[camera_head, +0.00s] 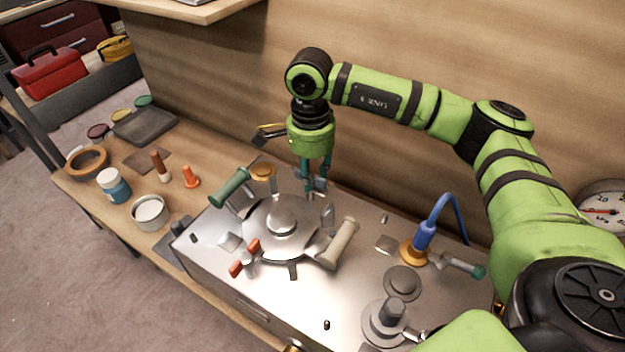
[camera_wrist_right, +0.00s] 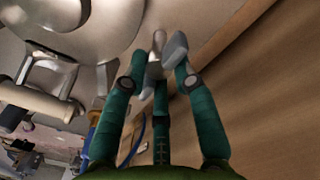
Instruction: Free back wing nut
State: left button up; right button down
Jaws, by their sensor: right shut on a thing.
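A round metal lid (camera_head: 282,216) sits on the steel counter, with a green handle (camera_head: 231,187) at its left and a beige handle (camera_head: 341,242) at its right. The back wing nut (camera_head: 320,185) is a small grey piece behind the lid, largely hidden by my fingers. My right gripper (camera_head: 313,178) points down over it from above and is shut on it. In the right wrist view, the grey wings (camera_wrist_right: 175,47) show between the teal fingertips, next to the lid's rim. My left gripper is not in view.
Red-orange tabs (camera_head: 253,246) stand at the lid's front left. A blue hose (camera_head: 427,232) and a grey round fitting (camera_head: 391,313) are to the right. The wooden wall rises close behind my gripper. Jars, tape and an orange cone (camera_head: 190,177) lie on the left bench.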

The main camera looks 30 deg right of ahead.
jog(key=shift+w+r+n, duration=0.1)
jog(key=shift+w+n, duration=0.05)
jog(key=shift+n, duration=0.25)
jog(key=c, duration=1.1)
grip_release()
jog(key=shift+w, duration=0.1)
notch_tip(320, 180, up, 12)
jog(key=shift+w+a+f, duration=0.1)
